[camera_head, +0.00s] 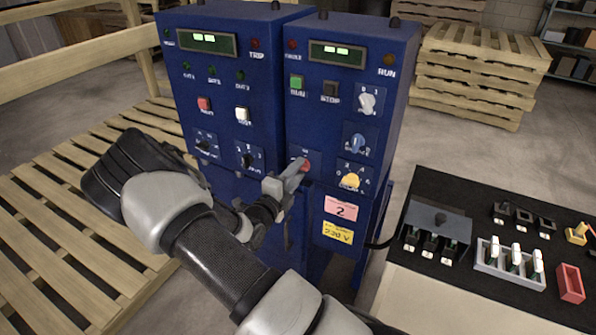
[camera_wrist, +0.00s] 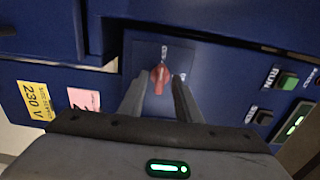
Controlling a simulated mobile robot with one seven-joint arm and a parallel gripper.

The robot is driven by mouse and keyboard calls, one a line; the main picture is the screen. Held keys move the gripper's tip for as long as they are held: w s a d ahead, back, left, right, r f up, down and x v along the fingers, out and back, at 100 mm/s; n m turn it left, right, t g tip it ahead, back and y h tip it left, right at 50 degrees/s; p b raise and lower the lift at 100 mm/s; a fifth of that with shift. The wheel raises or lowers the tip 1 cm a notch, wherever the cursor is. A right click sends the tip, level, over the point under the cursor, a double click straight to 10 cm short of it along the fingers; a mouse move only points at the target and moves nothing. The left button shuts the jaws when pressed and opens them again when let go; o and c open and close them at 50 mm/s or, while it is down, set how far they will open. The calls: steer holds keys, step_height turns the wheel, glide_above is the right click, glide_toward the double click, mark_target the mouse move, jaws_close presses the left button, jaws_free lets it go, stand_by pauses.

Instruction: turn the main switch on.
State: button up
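The main switch (camera_wrist: 160,76) is a red rotary knob on a square plate low on the right blue cabinet (camera_head: 340,110). It also shows in the head view (camera_head: 305,165), partly hidden by my gripper (camera_head: 289,180). In the wrist view my gripper (camera_wrist: 158,88) is open, with one finger on each side of the red knob and a small gap visible at both sides. The knob's grip lies roughly along the picture's up-down direction there. Small white marks beside it are too blurred to read surely.
The right cabinet also has a green RUN button (camera_head: 296,82), a dark STOP button (camera_head: 330,90), and grey, blue and yellow knobs (camera_head: 350,181). A second blue cabinet (camera_head: 225,100) stands close at left. A table (camera_head: 425,285) with small parts is at right; pallets stand around.

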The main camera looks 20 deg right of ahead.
steer(key=shift+w+d, duration=0.2)
steer(key=shift+d, duration=0.1)
steer(key=c, duration=0.7)
steer(key=shift+o, duration=0.2)
steer(key=shift+m, duration=0.4)
steer(key=m+b, duration=0.2)
steer(key=m, duration=1.5)
steer(key=shift+f, duration=0.1)
